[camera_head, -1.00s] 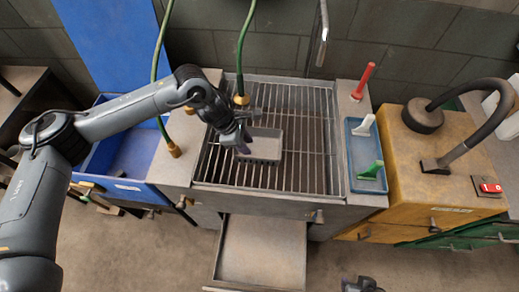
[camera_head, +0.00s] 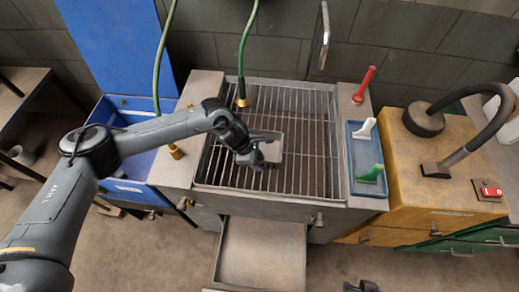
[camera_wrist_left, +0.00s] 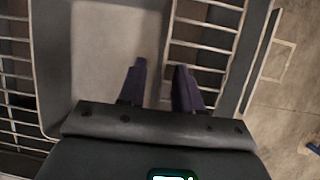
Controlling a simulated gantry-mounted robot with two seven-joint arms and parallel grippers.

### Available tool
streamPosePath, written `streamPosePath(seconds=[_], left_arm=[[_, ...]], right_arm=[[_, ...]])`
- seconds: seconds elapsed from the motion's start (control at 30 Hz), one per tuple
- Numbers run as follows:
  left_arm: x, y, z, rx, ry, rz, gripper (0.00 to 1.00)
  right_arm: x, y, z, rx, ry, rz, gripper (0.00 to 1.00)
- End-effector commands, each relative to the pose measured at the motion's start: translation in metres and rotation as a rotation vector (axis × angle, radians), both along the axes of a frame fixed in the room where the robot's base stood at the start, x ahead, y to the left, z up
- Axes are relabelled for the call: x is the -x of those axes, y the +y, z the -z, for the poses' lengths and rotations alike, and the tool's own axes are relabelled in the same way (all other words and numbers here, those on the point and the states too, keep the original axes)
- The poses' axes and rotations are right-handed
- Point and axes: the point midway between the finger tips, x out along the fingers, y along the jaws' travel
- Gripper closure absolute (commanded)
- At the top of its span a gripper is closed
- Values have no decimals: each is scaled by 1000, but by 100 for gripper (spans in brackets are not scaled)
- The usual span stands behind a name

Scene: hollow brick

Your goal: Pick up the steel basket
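The steel basket (camera_head: 271,150) is a small grey open tray on the wire grate of the steel sink unit. My left gripper (camera_head: 256,160) is over its front-left part in the head view and hides some of it. In the left wrist view the basket (camera_wrist_left: 100,50) fills the upper left. The two purple fingers of the left gripper (camera_wrist_left: 160,82) are apart, with a basket wall running toward the gap between them. Whether they touch the wall cannot be told. A dark piece of my right arm (camera_head: 363,286) shows at the bottom edge; its fingers cannot be made out.
The wire grate (camera_head: 310,150) has free room around the basket. A blue tray (camera_head: 353,160) with a white and a green tool stands to the right, with a red-handled tool (camera_head: 364,85) behind. Green hoses (camera_head: 243,60) hang behind. A drawer (camera_head: 262,250) is open in front.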

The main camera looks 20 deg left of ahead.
Motion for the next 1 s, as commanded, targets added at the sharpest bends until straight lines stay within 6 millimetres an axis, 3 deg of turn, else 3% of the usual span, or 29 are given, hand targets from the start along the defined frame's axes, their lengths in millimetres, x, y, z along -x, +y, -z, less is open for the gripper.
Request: streamPosePath(seconds=[0.23, 0.47, 1.0], left_arm=[[0, 0, 1, 0, 0, 0, 68], [0, 0, 1, 0, 0, 0, 100], [-1, 0, -3, 2, -2, -1, 100]], right_arm=[[0, 1, 0, -6, 0, 3, 66], [0, 2, 0, -7, 0, 4, 66], [0, -1, 0, 3, 1, -3, 66]])
